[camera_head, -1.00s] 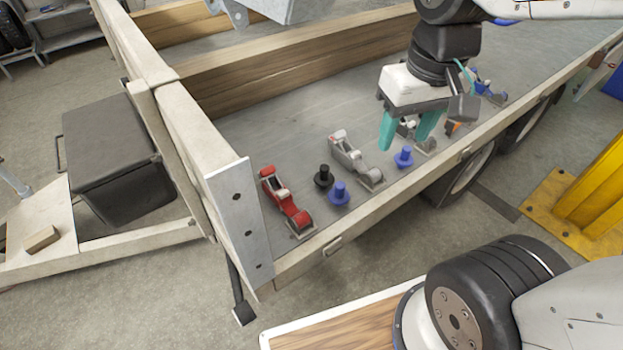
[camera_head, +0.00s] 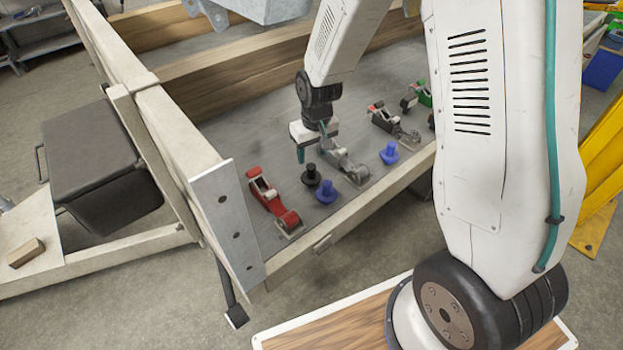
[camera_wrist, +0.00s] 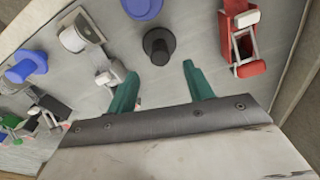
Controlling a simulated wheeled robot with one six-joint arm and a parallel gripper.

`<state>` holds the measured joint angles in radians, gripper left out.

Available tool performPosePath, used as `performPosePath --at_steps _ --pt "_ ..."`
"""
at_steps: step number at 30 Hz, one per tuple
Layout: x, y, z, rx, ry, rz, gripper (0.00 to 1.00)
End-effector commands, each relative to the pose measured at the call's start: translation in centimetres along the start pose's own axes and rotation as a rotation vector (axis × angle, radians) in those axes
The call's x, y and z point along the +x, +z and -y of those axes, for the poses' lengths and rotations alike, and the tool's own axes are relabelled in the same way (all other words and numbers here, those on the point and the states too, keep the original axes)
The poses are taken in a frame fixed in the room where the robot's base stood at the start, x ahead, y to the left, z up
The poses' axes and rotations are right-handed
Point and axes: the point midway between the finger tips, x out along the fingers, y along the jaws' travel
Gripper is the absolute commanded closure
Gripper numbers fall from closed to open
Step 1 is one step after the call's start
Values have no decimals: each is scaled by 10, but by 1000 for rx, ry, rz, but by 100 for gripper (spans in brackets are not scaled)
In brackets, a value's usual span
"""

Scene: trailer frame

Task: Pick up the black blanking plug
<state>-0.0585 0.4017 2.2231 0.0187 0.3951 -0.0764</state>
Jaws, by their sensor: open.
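The black blanking plug (camera_head: 311,176) stands upright on the grey trailer bed, between the red clamp and the grey clamp. In the wrist view the black plug (camera_wrist: 159,45) lies beyond my fingertips, roughly in line with the gap between them. My gripper (camera_head: 311,150) is above the bed, near the plug and the grey clamp. In the wrist view my gripper (camera_wrist: 160,72) shows two teal fingers apart, with nothing between them. The plug is apart from both fingers.
A blue plug (camera_head: 326,192) stands close beside the black one. A red clamp (camera_head: 274,203) is to its left, a grey clamp (camera_head: 345,162) to its right. Another blue plug (camera_head: 389,153) stands farther right. The trailer's wooden rail (camera_head: 250,68) runs behind.

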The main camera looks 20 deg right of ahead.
Motion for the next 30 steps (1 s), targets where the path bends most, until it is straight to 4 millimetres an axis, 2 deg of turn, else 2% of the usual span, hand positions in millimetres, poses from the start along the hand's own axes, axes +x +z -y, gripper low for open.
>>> performPosePath --at_steps 13,17,23,28,29,30 --pt "59 1 0 0 0 3 48" --pt "66 1 1 0 0 2 48" --pt "67 1 1 0 0 1 48" --pt "66 1 1 0 0 1 96" --pt "66 1 1 0 0 1 100" --pt "66 1 1 0 0 1 100"
